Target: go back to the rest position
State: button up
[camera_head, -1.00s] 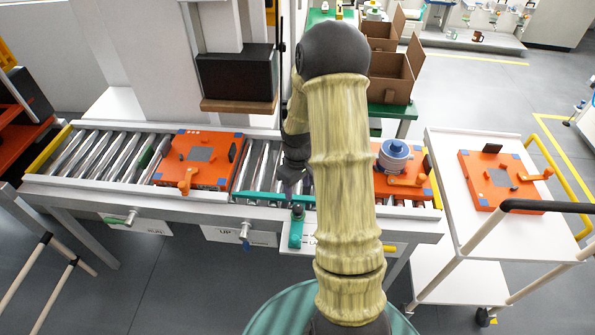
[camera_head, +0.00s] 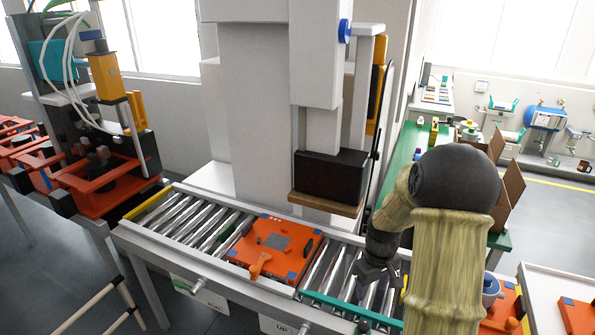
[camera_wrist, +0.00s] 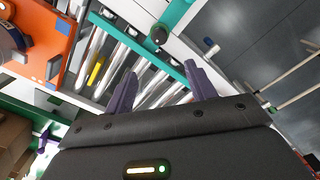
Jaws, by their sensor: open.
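My gripper (camera_wrist: 160,90) is open and empty in the wrist view, its two dark purple fingers apart over the rollers of the conveyor (camera_wrist: 122,62). In the head view my gripper (camera_head: 372,285) hangs above the conveyor (camera_head: 190,222), right of an orange fixture plate (camera_head: 272,250) with an orange handle. The space between the fingers holds nothing. My arm hides part of the conveyor's right end.
A press with a black block (camera_head: 330,175) stands behind the conveyor. A second orange plate (camera_head: 500,312) with a blue-grey round part (camera_head: 490,290) sits at the right end. A white cart (camera_head: 545,290) carries another orange plate (camera_head: 578,315). An orange machine (camera_head: 105,185) stands left.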

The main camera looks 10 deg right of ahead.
jog(key=s+a+r+m+t+p, duration=0.2)
jog(key=s+a+r+m+p, duration=0.1)
jog(key=s+a+r, duration=0.8)
jog(key=shift+s+a+r+t+p, duration=0.3)
jog(key=shift+s+a+r+p, duration=0.1)
jog(key=shift+s+a, duration=0.7)
jog(key=shift+w+a, duration=0.1)
jog(key=shift+w, duration=0.1)
